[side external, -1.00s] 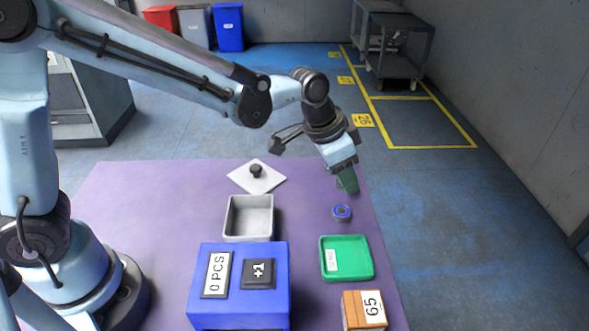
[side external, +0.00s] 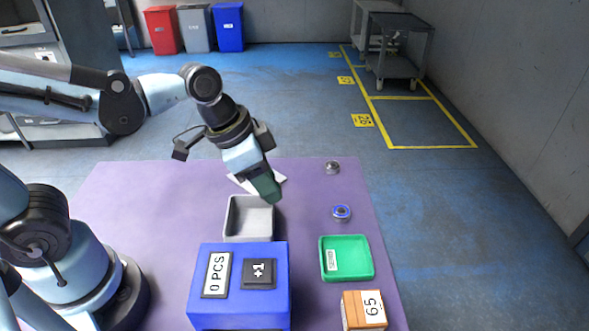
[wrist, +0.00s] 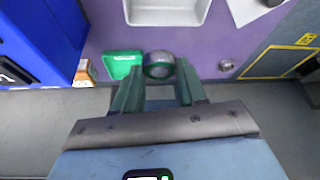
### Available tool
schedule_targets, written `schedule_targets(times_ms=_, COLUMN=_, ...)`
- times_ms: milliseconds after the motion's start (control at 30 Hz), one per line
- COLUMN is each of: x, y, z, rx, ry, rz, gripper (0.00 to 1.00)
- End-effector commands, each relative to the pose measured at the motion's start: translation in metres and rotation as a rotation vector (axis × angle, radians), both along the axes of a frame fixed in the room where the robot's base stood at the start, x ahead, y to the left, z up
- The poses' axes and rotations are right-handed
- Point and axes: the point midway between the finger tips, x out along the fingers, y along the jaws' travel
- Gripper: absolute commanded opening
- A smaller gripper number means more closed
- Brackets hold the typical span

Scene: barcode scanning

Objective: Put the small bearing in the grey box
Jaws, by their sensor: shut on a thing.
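My gripper (side external: 272,198) hangs tilted, its tips by the far right corner of the grey box in the side view. In the wrist view, its green fingers (wrist: 160,72) are shut on a round grey bearing (wrist: 158,65). The fingers hide the held bearing in the side view, and I cannot tell its size for sure. The grey box (side external: 232,219) stands open on the purple table; its rim also shows in the wrist view (wrist: 165,22). One grey bearing (side external: 332,167) and one blue-ringed bearing (side external: 341,212) lie at the table's right.
A blue box (side external: 238,309) with a "0 PCS" label and a +1 button stands in front of the grey box. A green tray (side external: 357,274) and an orange block (side external: 363,310) marked 65 are at right. A white plate (side external: 240,182) lies behind my gripper.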

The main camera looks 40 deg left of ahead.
Motion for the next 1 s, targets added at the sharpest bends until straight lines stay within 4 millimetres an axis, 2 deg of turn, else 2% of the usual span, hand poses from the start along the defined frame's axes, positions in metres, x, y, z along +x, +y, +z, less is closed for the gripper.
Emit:
schedule_targets(times_ms=100, x=-0.020, y=0.013, z=-0.007, rx=-0.001, ry=-0.002, rz=0.003, gripper=0.10)
schedule_targets(times_ms=300, x=-0.036, y=0.022, z=-0.015, rx=-0.002, ry=-0.003, rz=0.000, gripper=0.10)
schedule_targets(times_ms=533, x=-0.039, y=0.024, z=-0.023, rx=-0.002, ry=-0.004, rz=-0.001, gripper=0.10)
schedule_targets(times_ms=1000, x=-0.039, y=0.023, z=-0.057, rx=-0.002, ry=-0.004, rz=-0.001, gripper=0.10)
